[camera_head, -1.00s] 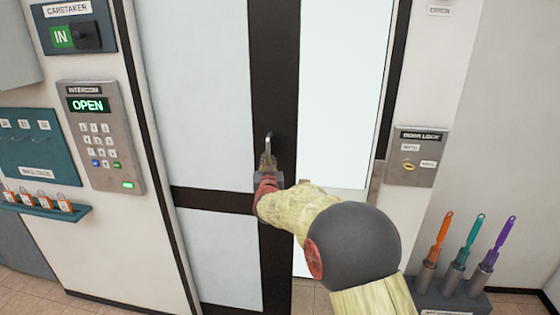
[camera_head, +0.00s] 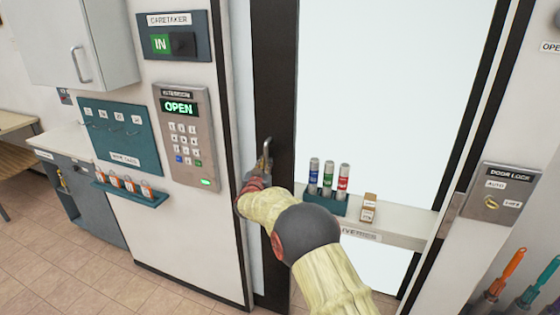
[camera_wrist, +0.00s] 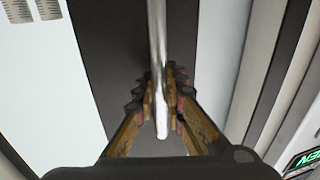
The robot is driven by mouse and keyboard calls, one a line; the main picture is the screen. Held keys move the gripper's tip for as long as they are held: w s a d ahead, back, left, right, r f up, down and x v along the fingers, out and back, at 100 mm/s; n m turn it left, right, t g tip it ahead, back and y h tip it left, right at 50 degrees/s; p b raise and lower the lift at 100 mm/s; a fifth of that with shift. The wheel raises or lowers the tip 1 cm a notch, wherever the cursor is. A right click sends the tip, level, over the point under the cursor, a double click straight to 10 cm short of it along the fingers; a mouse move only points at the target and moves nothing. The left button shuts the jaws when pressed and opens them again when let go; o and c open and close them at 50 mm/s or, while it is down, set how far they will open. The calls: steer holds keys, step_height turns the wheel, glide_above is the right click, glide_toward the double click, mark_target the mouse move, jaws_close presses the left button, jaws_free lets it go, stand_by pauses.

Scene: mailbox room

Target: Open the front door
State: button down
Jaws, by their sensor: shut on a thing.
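The front door (camera_head: 272,70) shows as a dark upright stile with a narrow pale panel strip on its left, beside the wall with the intercom. To its right is a wide bright opening (camera_head: 400,110). My gripper (camera_head: 259,170) is at the metal door handle (camera_head: 266,146), on the stile. In the wrist view, the toothed fingers of my gripper (camera_wrist: 158,95) are closed around the handle bar (camera_wrist: 156,40), one on each side. Part of the handle is hidden by the gripper in the head view.
The door lock box (camera_head: 498,192) is on the right wall. The intercom (camera_head: 186,135) reads OPEN on the left wall. A deliveries shelf (camera_head: 405,226) with tubes (camera_head: 328,178) and a small box (camera_head: 369,208) lies beyond the opening. Colored-handled tools (camera_head: 506,272) stand at the lower right.

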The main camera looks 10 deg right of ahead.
steer(key=shift+w+a+f+p, duration=0.1)
steer(key=shift+w+a+p, duration=0.1)
steer(key=shift+w+a, duration=0.25)
steer(key=shift+w+a+f+p, duration=0.15)
steer(key=shift+w+a, duration=0.1)
steer(key=shift+a, duration=0.35)
steer(key=c, duration=1.8)
jaws_free()
steer(key=shift+r, duration=0.2)
steer(key=shift+c, duration=0.2)
steer(key=shift+s, duration=0.1)
steer(key=v, duration=1.2)
